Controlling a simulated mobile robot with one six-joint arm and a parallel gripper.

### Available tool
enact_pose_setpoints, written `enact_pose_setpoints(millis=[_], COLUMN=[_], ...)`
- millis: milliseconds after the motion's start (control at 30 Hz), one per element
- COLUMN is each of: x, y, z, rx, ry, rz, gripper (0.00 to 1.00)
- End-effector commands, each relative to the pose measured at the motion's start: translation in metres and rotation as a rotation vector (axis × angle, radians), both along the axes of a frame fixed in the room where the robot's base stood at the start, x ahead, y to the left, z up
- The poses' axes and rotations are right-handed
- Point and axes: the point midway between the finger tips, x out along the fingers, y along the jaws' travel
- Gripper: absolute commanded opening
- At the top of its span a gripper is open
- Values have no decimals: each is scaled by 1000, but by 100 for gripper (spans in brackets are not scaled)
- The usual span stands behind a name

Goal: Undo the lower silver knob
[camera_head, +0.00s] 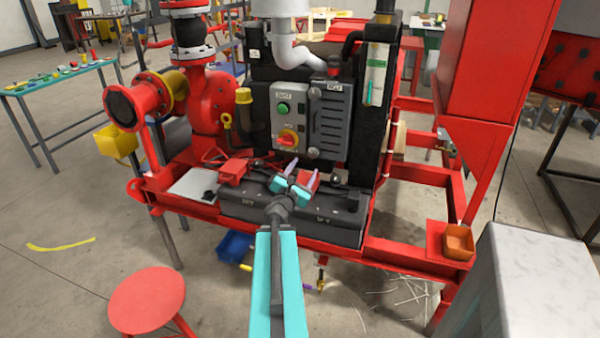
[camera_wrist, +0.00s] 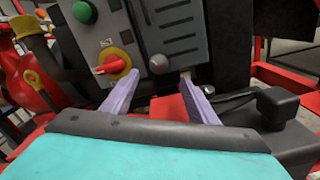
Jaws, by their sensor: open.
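The lower silver knob (camera_head: 313,153) is a small grey round knob at the lower left corner of the dark ribbed cover (camera_head: 331,120) on the control box. The upper silver knob (camera_head: 314,94) is at the cover's upper left. My gripper (camera_head: 305,167) is open and empty, its lilac fingers pointing at the box from just below and in front of the lower knob. In the wrist view the lower silver knob (camera_wrist: 158,64) appears between the two fingertips of my gripper (camera_wrist: 160,74), slightly above their line. The fingers seem apart from it; the exact gap cannot be told.
Left of the knob are a red-and-yellow rotary switch (camera_head: 288,138) and a green button (camera_head: 283,108). Black battery-like boxes (camera_head: 335,215) lie below my gripper. An orange bin (camera_head: 459,241) stands at the skid's right. A thick grey pipe (camera_head: 300,55) is above the box.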

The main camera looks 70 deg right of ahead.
Motion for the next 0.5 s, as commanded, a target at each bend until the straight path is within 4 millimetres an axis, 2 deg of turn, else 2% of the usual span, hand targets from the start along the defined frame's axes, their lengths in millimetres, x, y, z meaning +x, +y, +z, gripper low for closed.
enact_pose_setpoints(millis=[167,500], x=[0,-1], y=[10,15], z=[4,3], rx=[1,4], ry=[0,1], rz=[3,-4], gripper=[53,53])
